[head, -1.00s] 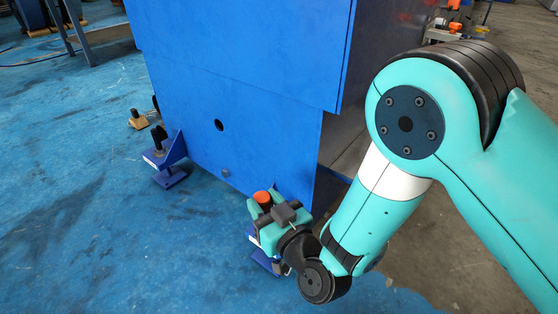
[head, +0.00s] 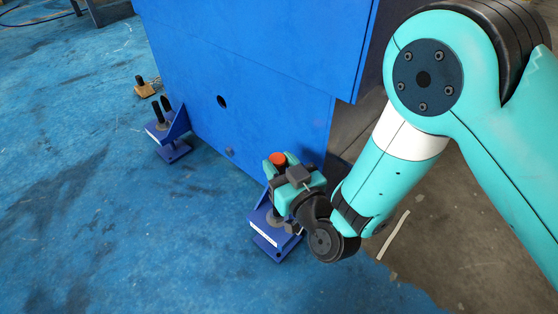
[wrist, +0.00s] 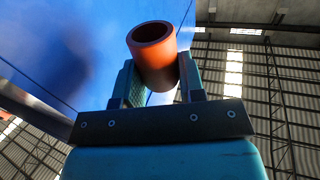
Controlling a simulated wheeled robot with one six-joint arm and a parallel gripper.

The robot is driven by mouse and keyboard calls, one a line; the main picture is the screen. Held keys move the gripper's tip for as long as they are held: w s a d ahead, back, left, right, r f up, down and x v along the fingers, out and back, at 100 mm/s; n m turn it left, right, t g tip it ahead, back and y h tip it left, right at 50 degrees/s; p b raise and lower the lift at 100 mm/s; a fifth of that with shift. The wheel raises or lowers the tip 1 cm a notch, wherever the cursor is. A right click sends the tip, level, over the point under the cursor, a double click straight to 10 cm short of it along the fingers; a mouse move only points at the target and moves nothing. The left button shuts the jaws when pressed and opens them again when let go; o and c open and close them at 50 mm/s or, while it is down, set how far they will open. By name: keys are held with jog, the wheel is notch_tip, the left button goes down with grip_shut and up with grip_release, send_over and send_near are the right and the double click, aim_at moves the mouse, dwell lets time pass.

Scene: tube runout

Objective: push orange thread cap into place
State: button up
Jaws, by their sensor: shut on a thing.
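The orange thread cap (head: 278,159) is held between the fingers of my gripper (head: 285,172), its top showing above them. In the wrist view the cap (wrist: 153,55) is a short tube with a dark hollow end, between the two fingers of my gripper (wrist: 157,84). My gripper is over a blue foot bracket (head: 265,238) with a white label at the front corner of the big blue machine (head: 250,90). The gripper hides the top of that bracket, so I cannot tell whether the cap touches anything there.
Another blue foot bracket (head: 172,148) with dark upright studs stands to the left. A small tan block (head: 146,90) with a dark post is farther back. The blue floor (head: 100,230) at left and front is clear.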

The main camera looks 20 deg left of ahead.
jog(key=shift+f+b, duration=2.35)
jog(key=shift+f, duration=0.55)
jog(key=shift+f+b, duration=1.95)
jog(key=shift+f, duration=1.1)
jog(key=o, duration=1)
jog(key=shift+s, duration=0.1)
